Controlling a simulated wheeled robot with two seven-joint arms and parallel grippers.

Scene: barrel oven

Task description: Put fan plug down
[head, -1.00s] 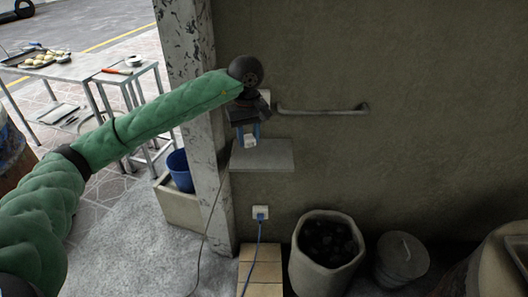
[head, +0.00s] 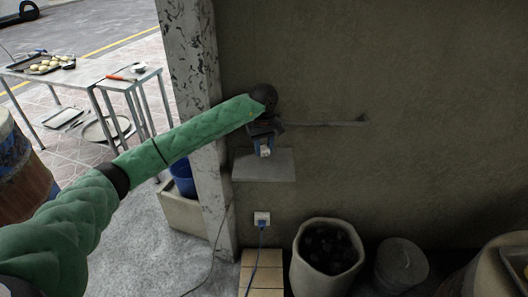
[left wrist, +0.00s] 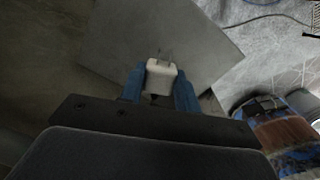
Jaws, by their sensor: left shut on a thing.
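The fan plug (left wrist: 161,76) is a small pale block with metal prongs. It sits between the two blue fingers of my left gripper (left wrist: 160,90), which is shut on it. In the head view, my left gripper (head: 264,145) points down over a small grey wall shelf (head: 264,166), and the plug (head: 265,152) shows pale at its fingertips. In the left wrist view, the shelf (left wrist: 115,40) lies beyond the plug's prongs. I cannot tell whether the plug touches the shelf. My right gripper is not in view.
A wall socket (head: 261,218) with a blue plug and cord is below the shelf. A metal bar (head: 325,123) sticks out along the wall. A pot of dark lumps (head: 327,250) stands below, right. A mottled post (head: 190,60) is close on the left.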

